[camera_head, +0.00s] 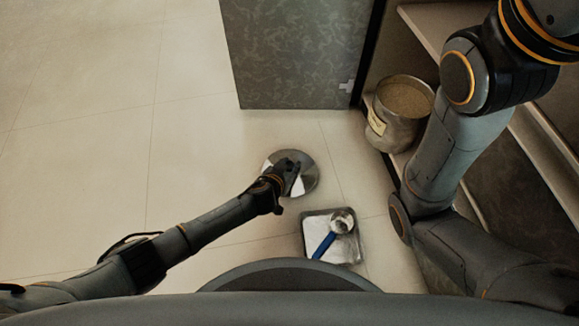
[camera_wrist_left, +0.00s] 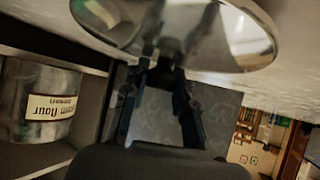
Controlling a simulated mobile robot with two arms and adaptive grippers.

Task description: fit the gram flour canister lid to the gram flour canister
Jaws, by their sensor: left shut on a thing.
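The gram flour canister lid (camera_head: 306,178) is a shiny round metal disc in the middle of the head view. My left gripper (camera_head: 290,172) is shut on it, holding it at its top centre; the lid also fills the top of the left wrist view (camera_wrist_left: 225,30). The gram flour canister (camera_head: 393,131) stands uncovered on a cabinet shelf to the right, filled with tan flour. Its label shows in the left wrist view (camera_wrist_left: 40,105). The lid is apart from the canister, to its left. My right gripper is out of view; only its arm shows at the right.
A square metal tray (camera_head: 354,254) with a blue-handled scoop (camera_head: 326,243) lies below the lid. An open grey patterned cabinet door (camera_head: 295,55) stands above. Shelf edges (camera_head: 540,150) run along the right. Tiled floor at the left is clear.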

